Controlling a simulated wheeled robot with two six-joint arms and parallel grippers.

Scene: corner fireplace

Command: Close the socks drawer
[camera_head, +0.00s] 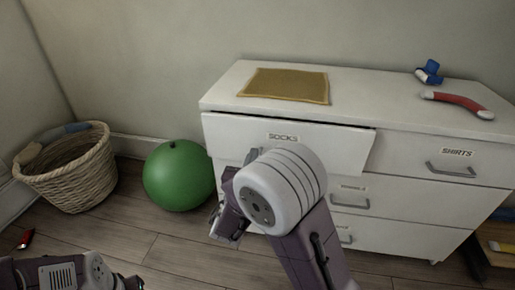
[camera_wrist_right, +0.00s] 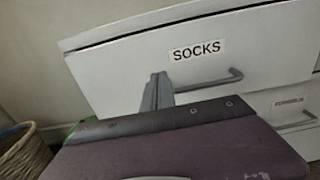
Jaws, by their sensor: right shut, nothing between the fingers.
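The socks drawer (camera_head: 225,135) is the top left drawer of a white dresser (camera_head: 385,95). It stands partly pulled out, its front ahead of the dresser face, with a dark gap under the top. Its SOCKS label and grey handle (camera_wrist_right: 222,80) show in the wrist view; my right arm hides the handle in the head view. My right gripper (camera_head: 253,156) is shut and empty in front of the drawer. In the wrist view its fingers (camera_wrist_right: 157,92) are beside the handle's left end; I cannot tell if they touch the front. My left gripper is out of view.
The shirts drawer (camera_head: 485,168) at right looks shut. A yellow cloth (camera_head: 285,85), a red curved object (camera_head: 457,101) and a blue item (camera_head: 429,71) lie on top. A green ball (camera_head: 178,176) and wicker basket (camera_head: 70,175) stand left on the wooden floor.

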